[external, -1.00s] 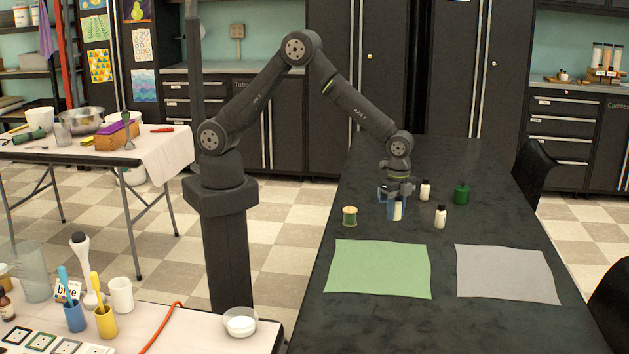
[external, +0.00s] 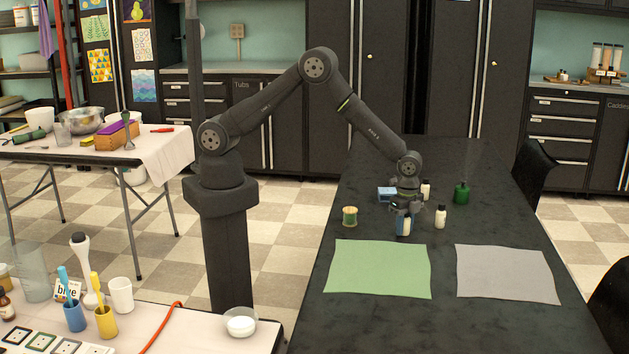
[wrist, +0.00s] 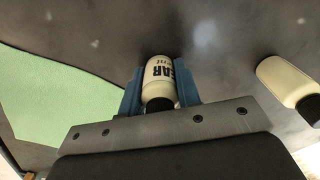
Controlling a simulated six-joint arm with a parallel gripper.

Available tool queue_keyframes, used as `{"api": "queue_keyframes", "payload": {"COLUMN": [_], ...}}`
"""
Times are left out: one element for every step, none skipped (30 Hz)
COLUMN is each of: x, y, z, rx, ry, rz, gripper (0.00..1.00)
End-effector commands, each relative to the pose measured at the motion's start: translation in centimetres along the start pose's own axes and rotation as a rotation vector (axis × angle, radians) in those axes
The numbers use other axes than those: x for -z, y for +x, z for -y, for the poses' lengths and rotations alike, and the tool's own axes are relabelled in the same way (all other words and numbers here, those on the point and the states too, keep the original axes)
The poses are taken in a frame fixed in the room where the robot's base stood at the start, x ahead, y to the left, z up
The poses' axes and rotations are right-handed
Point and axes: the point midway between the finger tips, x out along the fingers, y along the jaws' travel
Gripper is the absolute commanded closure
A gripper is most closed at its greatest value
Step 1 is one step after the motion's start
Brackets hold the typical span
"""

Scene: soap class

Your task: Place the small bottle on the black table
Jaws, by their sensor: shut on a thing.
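My gripper (external: 404,219) is shut on a small cream bottle (external: 403,229) with a black cap and dark lettering. In the wrist view the bottle (wrist: 160,78) sits between the two blue fingers (wrist: 160,90), its cap toward my gripper. It is over the black table (external: 470,232), just behind the green mat (external: 378,270). I cannot tell whether its base touches the table. Two similar bottles stand apart from it: one to the right (external: 440,217), one farther back (external: 426,190).
A green bottle (external: 461,193) stands at the back right and a green spool (external: 350,216) at the left. A small blue item (external: 387,194) lies behind my gripper. A grey mat (external: 507,274) lies at the front right. The table's right side is mostly clear.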

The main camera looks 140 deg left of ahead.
Motion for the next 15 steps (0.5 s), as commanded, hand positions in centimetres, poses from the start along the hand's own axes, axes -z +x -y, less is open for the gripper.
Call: {"api": "queue_keyframes", "payload": {"x": [-0.01, -0.01, -0.01, -0.01, -0.01, -0.01, 0.00, -0.01, -0.01, 0.00, -0.01, -0.01, 0.00, 0.00, 0.01], "y": [0.18, 0.28, 0.26, 0.25, 0.24, 0.24, 0.23, 0.23, 0.23, 0.23, 0.23, 0.23, 0.21, 0.16, 0.02], "z": [-0.02, -0.02, -0.02, -0.01, -0.01, -0.01, -0.01, -0.01, -0.01, -0.01, -0.01, -0.01, -0.01, -0.01, 0.00], "rx": [-0.001, -0.001, 0.000, 0.000, 0.000, 0.000, 0.000, 0.000, 0.000, 0.000, 0.000, 0.000, 0.000, 0.000, 0.000], "ry": [0.000, 0.000, 0.000, 0.000, 0.000, 0.000, 0.000, 0.000, 0.000, 0.000, 0.000, 0.000, 0.000, 0.000, 0.000], "rz": [0.001, 0.001, 0.001, 0.000, 0.000, 0.000, 0.000, 0.000, 0.000, 0.000, 0.000, 0.000, 0.000, 0.000, 0.000], "gripper": [0.93, 0.93, 0.64, 0.58, 0.52, 0.48, 0.48, 0.48, 0.48, 0.48, 0.48, 0.48, 0.48, 0.48, 0.48]}}
